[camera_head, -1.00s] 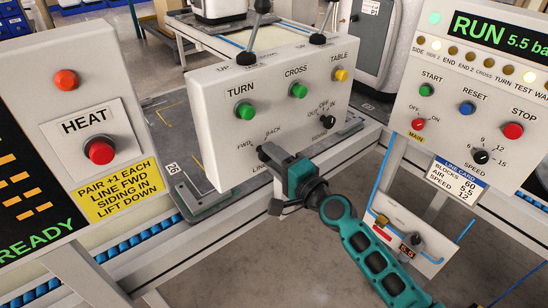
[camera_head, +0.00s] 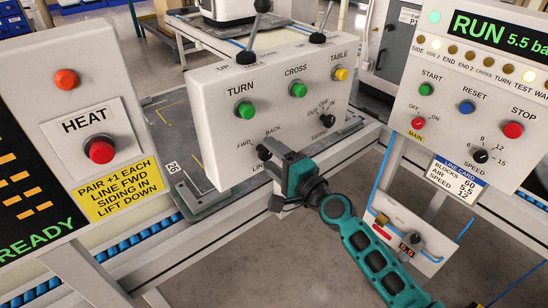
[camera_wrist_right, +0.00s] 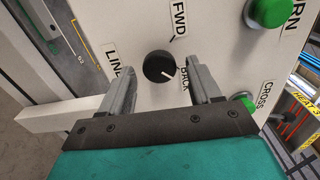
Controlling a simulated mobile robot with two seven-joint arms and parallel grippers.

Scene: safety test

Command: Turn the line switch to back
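The line switch (camera_wrist_right: 158,67) is a round black knob on a pale panel (camera_head: 205,100). In the right wrist view its white mark points toward the BACK label (camera_wrist_right: 185,80); the FWD label (camera_wrist_right: 180,18) is above and the LINE label (camera_wrist_right: 120,62) is to the left. My right gripper (camera_wrist_right: 161,76) is open, one finger on each side of the knob; I see gaps between fingers and knob. In the head view my right gripper (camera_head: 270,158) is in front of the panel's lower left and largely hides the knob. My left gripper is not in view.
A HEAT box with a red button (camera_head: 101,150) stands at left. A control box with a red STOP button (camera_head: 513,130) stands at right.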

